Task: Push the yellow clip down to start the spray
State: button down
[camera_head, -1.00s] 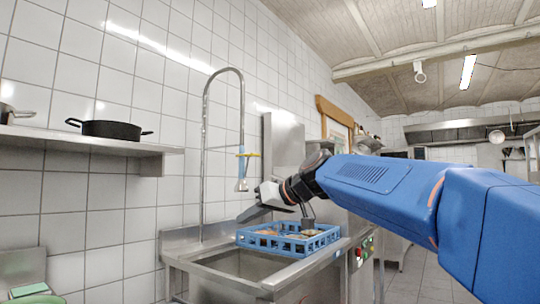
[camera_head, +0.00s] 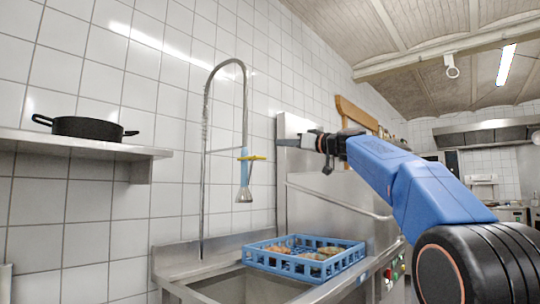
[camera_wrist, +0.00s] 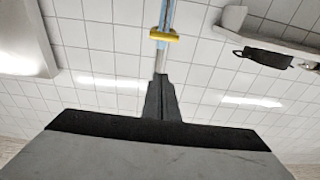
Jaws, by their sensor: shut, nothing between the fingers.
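The spray head (camera_head: 244,178) hangs from a tall curved metal pipe above the sink, with a blue grip and a grey nozzle pointing down. The yellow clip (camera_head: 252,158) sits across its upper part and sticks out to the right. My gripper (camera_head: 279,142) is shut and empty, to the right of the clip and slightly higher in the head view, apart from it. In the wrist view the shut fingers (camera_wrist: 161,78) point toward the hose, and the yellow clip (camera_wrist: 164,37) shows just beyond their tips.
A blue crate (camera_head: 338,268) holding several brown and pale items stands on the counter beside the sink basin (camera_head: 250,288). A shelf (camera_head: 70,143) with a black pot (camera_head: 85,128) is on the left wall. A steel panel (camera_head: 298,205) stands behind my gripper.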

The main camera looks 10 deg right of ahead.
dwell(0.3)
jog(key=r, duration=0.1)
send_over(258, 158)
jog(key=d, duration=0.2)
jog(key=f, duration=0.3)
jog(key=shift+s+d+f, duration=0.25)
jog(key=shift+s, duration=0.1)
dwell(0.4)
jog(key=shift+f, duration=2.35)
